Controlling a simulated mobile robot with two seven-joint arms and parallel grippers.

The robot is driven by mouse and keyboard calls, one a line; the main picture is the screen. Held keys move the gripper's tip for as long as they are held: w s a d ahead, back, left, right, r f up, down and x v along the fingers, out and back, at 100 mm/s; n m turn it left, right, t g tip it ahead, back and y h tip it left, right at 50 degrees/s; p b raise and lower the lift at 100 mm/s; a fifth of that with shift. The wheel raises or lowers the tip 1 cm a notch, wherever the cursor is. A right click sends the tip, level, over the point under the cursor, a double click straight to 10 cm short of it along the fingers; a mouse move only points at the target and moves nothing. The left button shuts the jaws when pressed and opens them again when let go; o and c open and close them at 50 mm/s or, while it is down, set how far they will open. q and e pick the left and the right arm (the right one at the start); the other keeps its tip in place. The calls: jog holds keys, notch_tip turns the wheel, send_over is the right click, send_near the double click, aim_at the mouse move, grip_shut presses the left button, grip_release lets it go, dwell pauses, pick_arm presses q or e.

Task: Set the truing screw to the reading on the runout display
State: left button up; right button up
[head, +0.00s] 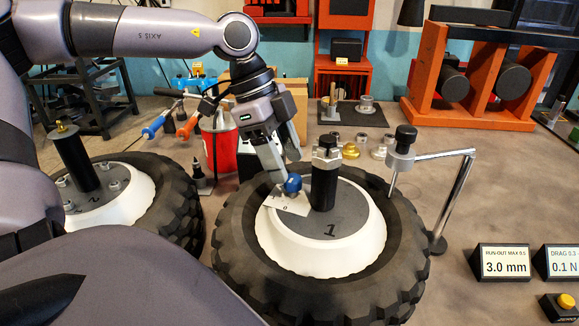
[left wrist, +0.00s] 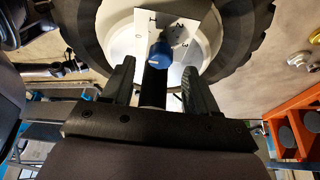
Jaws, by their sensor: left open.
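The truing screw, a blue knob (head: 293,183), stands on a white scale plate (head: 286,204) on the hub of wheel 1 (head: 230,233). It also shows in the left wrist view (left wrist: 160,52), with marks on the plate around it. My left gripper (head: 283,168) points down at the knob, and its fingers (left wrist: 158,78) are apart on either side of the knob's line. I cannot tell whether a finger touches it. The runout display (head: 505,263) reads 3.0 mm under "RUN-OUT MAX 0.5". My right gripper is not in view.
A black spindle (head: 325,180) rises from the hub close to the knob. A chrome gauge arm (head: 450,200) stands at the wheel's right. Wheel 2 (head: 185,215) lies at left. A second display (head: 565,263) and a yellow button (head: 566,301) are at right.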

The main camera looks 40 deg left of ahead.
aim_at(293, 177)
pick_arm(q)
jog(key=shift+x, duration=1.4)
jog(key=c, duration=1)
jog(key=shift+c, duration=0.2)
jog(key=m+g+b, duration=0.1)
jog(key=m, duration=0.2)
jog(key=shift+w+a, duration=0.1)
jog(key=shift+w, duration=0.05)
jog(key=m+g, duration=0.1)
jog(key=m, duration=0.1)
jog(key=shift+m, duration=0.3)
jog(key=m+g, duration=0.1)
jog(key=m, duration=0.2)
jog(key=m+g+b, duration=0.1)
jog(key=m, duration=0.2)
jog(key=shift+w+m+g+y, duration=0.2)
jog(key=shift+m+g+y, duration=0.1)
